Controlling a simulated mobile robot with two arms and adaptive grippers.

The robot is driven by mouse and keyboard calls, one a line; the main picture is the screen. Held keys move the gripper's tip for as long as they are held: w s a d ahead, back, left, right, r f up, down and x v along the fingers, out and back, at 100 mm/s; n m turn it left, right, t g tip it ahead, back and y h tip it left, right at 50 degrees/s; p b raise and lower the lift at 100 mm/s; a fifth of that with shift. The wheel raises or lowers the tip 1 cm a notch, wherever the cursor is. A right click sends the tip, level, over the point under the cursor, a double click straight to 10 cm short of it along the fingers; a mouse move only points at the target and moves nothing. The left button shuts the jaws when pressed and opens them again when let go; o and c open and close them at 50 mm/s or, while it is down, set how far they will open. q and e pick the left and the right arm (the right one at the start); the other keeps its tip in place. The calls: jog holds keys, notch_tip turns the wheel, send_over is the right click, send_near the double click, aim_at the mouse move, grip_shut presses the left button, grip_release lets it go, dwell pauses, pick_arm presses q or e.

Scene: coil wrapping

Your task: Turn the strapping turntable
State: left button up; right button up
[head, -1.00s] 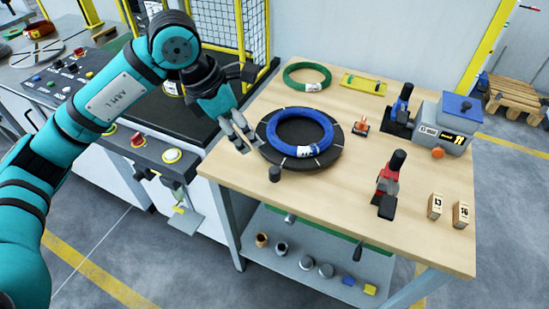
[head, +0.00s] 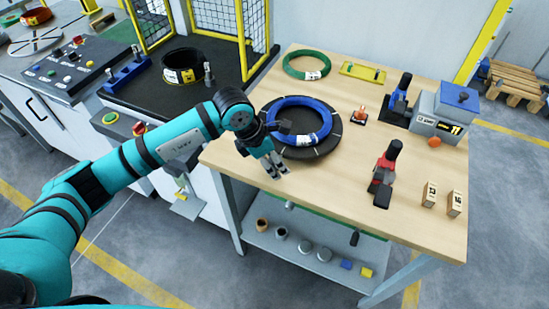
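The strapping turntable (head: 325,150), a black disc with pale marks, lies on the wooden bench. A blue coil (head: 277,108) with a white label lies flat on it. My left gripper (head: 278,174) points down at the disc's front-left edge, over the bench. Its fingertips look apart, with nothing visible between them. The short black knob at that edge is hidden behind the gripper, so I cannot tell whether the fingers touch it. My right gripper is not in view.
On the bench (head: 335,213) are a green coil (head: 292,56), a yellow-green tray (head: 362,71), a blue-handled tool (head: 398,98), a red-handled tool (head: 383,175), a grey box (head: 428,117) and two numbered blocks (head: 454,203). Bare wood lies in front of the turntable.

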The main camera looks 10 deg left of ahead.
pick_arm(q)
jog(key=shift+f, duration=0.1)
jog(key=shift+s, duration=0.15)
grip_shut()
dwell(0.3)
